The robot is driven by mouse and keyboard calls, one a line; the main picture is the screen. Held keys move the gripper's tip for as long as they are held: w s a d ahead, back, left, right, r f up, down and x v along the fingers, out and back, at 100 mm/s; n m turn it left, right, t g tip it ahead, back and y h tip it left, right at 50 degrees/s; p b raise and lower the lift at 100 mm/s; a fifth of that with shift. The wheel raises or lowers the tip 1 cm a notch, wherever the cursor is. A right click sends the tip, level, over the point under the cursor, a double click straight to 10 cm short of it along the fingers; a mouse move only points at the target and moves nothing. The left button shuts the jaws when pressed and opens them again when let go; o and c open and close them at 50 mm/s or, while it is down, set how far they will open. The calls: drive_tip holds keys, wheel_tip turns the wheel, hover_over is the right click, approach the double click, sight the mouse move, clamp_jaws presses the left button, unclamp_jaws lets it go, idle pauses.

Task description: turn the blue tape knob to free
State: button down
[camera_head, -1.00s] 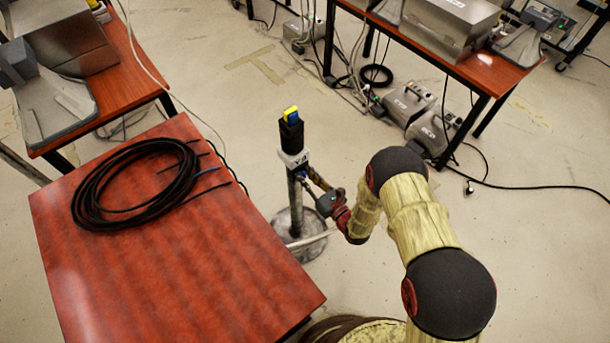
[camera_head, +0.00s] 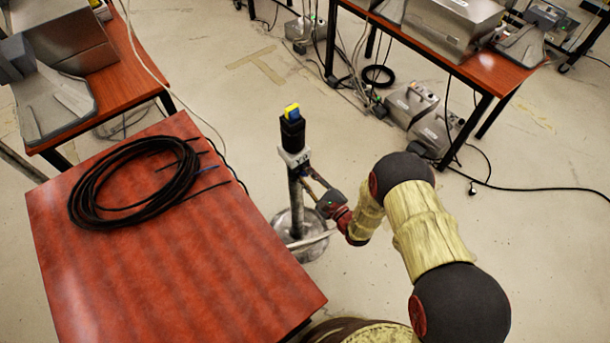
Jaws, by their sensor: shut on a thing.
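A dark upright post (camera_head: 294,205) stands on a round metal base (camera_head: 312,247) beside the red table. It has a pale lettered collar (camera_head: 294,158) and a black top with a yellow and blue piece (camera_head: 291,112). A small blue spot, apparently the blue tape knob (camera_head: 303,171), shows just under the collar on its right side. My gripper (camera_head: 308,182) reaches in from the right, with its fingers at this spot. It is shut on the knob, which the fingers largely hide. The knob's exact angle is too small to read.
The red table (camera_head: 180,270) with a coil of black cable (camera_head: 85,190) stands close on the left. Another table (camera_head: 490,72) with metal equipment is at the back right, with grey boxes (camera_head: 412,103) and cables on the floor. Open floor lies to the right.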

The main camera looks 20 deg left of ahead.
drive_tip(key=shift+n, duration=0.6)
drive_tip(key=c, duration=1.9)
unclamp_jaws()
drive_tip(key=v, duration=1.2)
